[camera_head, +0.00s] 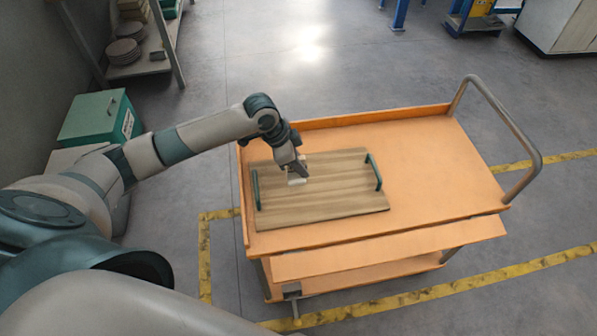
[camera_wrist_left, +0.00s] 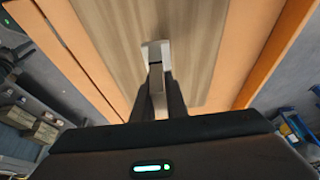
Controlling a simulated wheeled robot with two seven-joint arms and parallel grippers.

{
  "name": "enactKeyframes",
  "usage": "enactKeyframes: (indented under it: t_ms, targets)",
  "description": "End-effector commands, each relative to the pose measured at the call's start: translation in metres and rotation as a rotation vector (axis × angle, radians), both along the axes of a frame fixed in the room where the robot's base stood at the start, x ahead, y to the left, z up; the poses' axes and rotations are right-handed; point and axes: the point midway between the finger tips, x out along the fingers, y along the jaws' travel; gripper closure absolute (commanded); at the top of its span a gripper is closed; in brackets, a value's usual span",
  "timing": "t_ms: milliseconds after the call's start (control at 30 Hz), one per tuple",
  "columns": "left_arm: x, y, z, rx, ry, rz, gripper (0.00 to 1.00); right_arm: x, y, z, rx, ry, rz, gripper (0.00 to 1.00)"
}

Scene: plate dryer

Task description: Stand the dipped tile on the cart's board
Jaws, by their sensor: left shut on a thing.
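The wooden board (camera_head: 325,198) with a green handle at each end lies on the orange cart (camera_head: 430,165), toward its left side. My left gripper (camera_head: 299,172) is over the upper left part of the board, pointing down. It is shut on a small pale tile (camera_head: 297,182). In the left wrist view the tile (camera_wrist_left: 155,52) shows between the fingers (camera_wrist_left: 158,95), with the board (camera_wrist_left: 185,30) behind it. I cannot tell whether the tile touches the board. My right gripper is not in view.
The cart has a raised orange rim at the back and a grey push handle (camera_head: 520,140) at the right. A green box (camera_head: 100,117) and a shelf with stacked plates (camera_head: 123,50) stand at the left. The right half of the cart top is clear.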

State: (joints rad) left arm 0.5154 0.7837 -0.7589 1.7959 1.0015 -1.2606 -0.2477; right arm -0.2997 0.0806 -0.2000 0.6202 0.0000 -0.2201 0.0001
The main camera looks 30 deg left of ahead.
Motion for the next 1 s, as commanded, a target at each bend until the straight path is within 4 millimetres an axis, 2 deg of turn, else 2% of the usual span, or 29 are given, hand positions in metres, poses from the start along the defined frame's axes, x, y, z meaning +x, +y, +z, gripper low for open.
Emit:
enactKeyframes:
  t_ms: [100,467,800,1000]
  targets:
    - [0.000,0.007,-0.003,0.000,-0.001,0.000,1.00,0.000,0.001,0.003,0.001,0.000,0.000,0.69]
    - [0.000,0.007,-0.005,-0.001,-0.001,-0.001,1.00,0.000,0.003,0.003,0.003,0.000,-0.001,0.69]
    - [-0.001,0.007,-0.038,0.000,0.001,0.000,1.00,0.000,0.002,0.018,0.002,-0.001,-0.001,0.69]
    - [0.000,0.007,-0.045,0.000,-0.002,-0.001,1.00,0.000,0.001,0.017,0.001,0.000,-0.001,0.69]
